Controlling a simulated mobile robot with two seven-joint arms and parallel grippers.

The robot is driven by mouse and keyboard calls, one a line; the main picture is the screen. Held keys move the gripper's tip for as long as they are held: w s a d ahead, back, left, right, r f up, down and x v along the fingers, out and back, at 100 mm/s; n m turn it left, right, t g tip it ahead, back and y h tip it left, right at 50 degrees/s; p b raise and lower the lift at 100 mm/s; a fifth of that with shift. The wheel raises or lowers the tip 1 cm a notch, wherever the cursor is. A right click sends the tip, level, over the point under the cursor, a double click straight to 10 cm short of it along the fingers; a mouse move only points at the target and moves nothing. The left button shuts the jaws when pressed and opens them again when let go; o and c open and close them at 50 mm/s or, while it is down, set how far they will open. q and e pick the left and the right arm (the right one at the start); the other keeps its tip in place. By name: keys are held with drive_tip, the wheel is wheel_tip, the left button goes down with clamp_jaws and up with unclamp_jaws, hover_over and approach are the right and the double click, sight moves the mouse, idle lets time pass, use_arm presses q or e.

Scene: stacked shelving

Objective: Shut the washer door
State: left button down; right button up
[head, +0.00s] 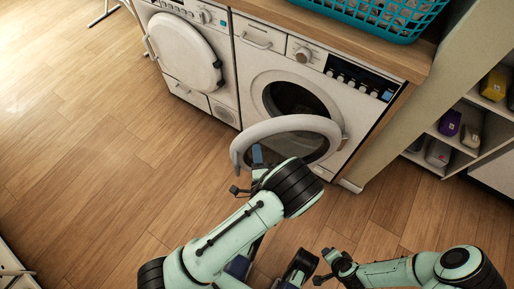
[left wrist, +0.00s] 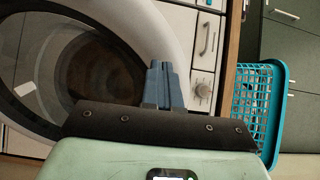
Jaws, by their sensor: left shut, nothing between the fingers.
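The washer (head: 262,62) is the right-hand white machine under the counter. Its round door (head: 318,124) stands open, swung out toward me from the hinge on the right, and the dark drum opening (head: 290,98) shows behind it. My left gripper (head: 257,153) has its blue fingers together and empty, over the left part of the door ring in the head view. In the left wrist view, the shut fingers (left wrist: 160,72) overlap the pale door ring (left wrist: 172,30); contact cannot be told. My right gripper (head: 325,266) is low, away from the washer; its fingers are unclear.
A second white machine (head: 215,25) with a closed round door stands to the left. A teal basket (head: 375,22) sits on the wooden counter (head: 400,60) above. Shelves with several bottles (head: 450,122) are at the right. The wooden floor (head: 100,150) at the left is clear.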

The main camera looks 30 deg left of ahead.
use_arm(q)
drive_tip(key=shift+x, duration=0.95)
use_arm(e)
drive_tip(key=shift+s+f, duration=0.45)
drive_tip(key=shift+s, duration=0.05)
